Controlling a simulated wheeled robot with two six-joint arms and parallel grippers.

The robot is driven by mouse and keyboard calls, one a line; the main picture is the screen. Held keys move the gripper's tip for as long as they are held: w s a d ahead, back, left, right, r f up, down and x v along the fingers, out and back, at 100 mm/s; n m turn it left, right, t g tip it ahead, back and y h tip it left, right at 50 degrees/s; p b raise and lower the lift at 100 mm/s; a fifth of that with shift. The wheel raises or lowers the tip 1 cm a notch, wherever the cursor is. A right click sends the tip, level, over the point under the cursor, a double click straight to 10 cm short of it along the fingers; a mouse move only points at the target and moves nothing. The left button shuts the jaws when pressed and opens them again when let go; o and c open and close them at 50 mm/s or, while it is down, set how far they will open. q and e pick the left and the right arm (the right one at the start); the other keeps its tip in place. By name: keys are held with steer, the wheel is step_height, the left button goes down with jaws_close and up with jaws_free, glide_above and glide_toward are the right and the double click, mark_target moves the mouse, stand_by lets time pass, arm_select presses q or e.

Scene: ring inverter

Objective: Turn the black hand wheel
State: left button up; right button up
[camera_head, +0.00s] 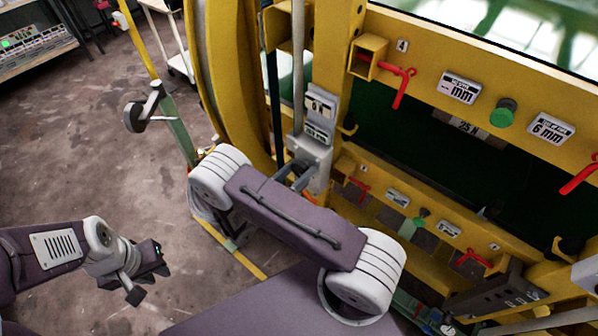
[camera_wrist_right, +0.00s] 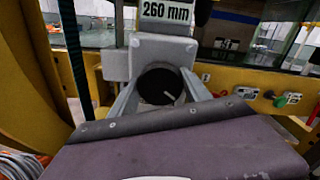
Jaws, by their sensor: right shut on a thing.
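The black hand wheel (camera_wrist_right: 157,86) is a round black knob with a light mark pointing to the lower right. It sits on a grey housing (camera_wrist_right: 163,50) under a "260 mm" label in the right wrist view. My right gripper (camera_wrist_right: 160,92) is shut on the wheel, one grey finger on each side. In the head view my right gripper (camera_head: 297,176) reaches the grey housing (camera_head: 313,155) on the yellow machine, and the wheel is hidden there. My left gripper (camera_head: 148,283) hangs over the floor at the lower left, away from the machine. I cannot tell its opening.
The yellow machine frame (camera_head: 350,40) fills the right, with red levers (camera_head: 403,85) and a green knob (camera_head: 503,112). A dark disc (camera_head: 134,117) stands on a post to the left. The floor (camera_head: 75,130) at left is clear.

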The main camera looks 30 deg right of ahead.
steer(key=m+b, duration=0.1)
steer(key=m, duration=0.3)
steer(key=shift+f+m+b, duration=0.1)
steer(key=shift+m+b, duration=0.2)
steer(key=shift+b, duration=0.05)
steer(key=shift+m+b, duration=0.8)
steer(key=shift+m, duration=1.2)
steer(key=o, duration=1.4)
steer(key=shift+s+a, duration=0.1)
steer(key=shift+a, duration=0.15)
steer(key=b+v, duration=0.2)
steer(key=v, duration=0.6)
steer(key=shift+a, duration=0.2)
